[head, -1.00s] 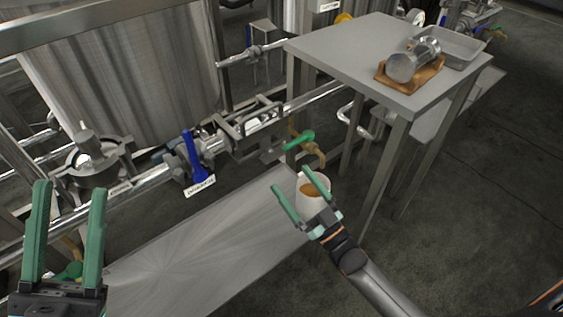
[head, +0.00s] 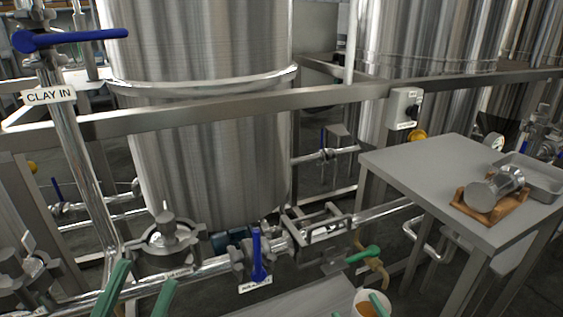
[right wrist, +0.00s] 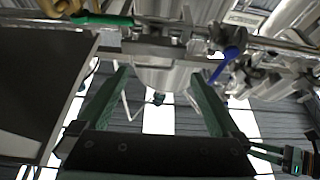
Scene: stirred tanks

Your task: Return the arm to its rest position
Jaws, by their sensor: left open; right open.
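A green-handled tap (head: 362,255) with a brass spout is just above the cup. A blue-handled valve (head: 257,258) sits on the pipe to the left. A grey table (head: 410,173) at right carries a metal jar (head: 492,190) on a wooden stand and a metal tray (head: 548,178).

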